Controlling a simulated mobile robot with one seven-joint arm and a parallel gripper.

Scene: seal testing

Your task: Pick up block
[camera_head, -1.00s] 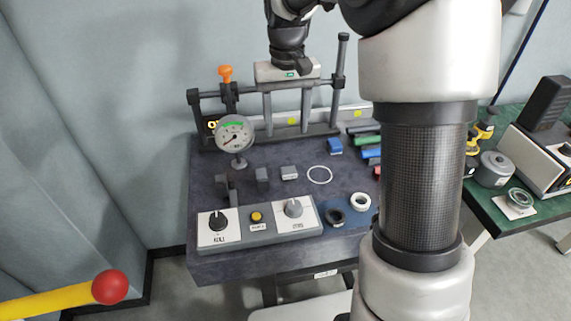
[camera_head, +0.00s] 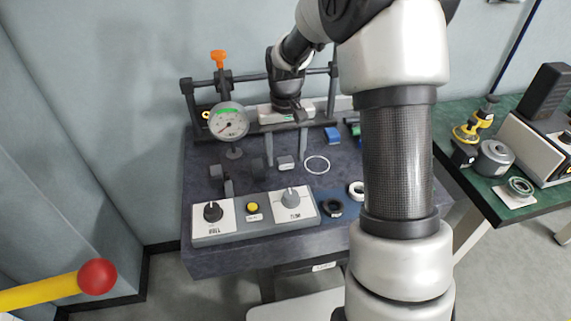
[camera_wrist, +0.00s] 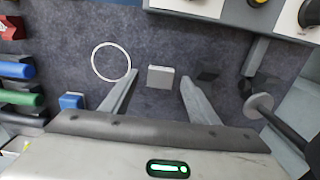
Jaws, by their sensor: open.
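A small light grey block (camera_head: 286,162) sits on the dark table mat, left of a white ring. It also shows in the wrist view (camera_wrist: 160,77). My gripper (camera_wrist: 158,78) is open above the table, with one finger to each side of the block as seen in that view. A gap shows between the block and each finger. I cannot tell how high the fingertips are above the mat. A darker block (camera_head: 258,168) stands just left of the grey one, and a blue block (camera_head: 332,135) lies farther right.
A round gauge (camera_head: 228,121) stands at the left on the table. A control panel with knobs (camera_head: 252,214) lines the front edge. A white ring (camera_head: 317,165) lies right of the block. A black frame with an orange knob (camera_head: 218,57) stands at the back.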

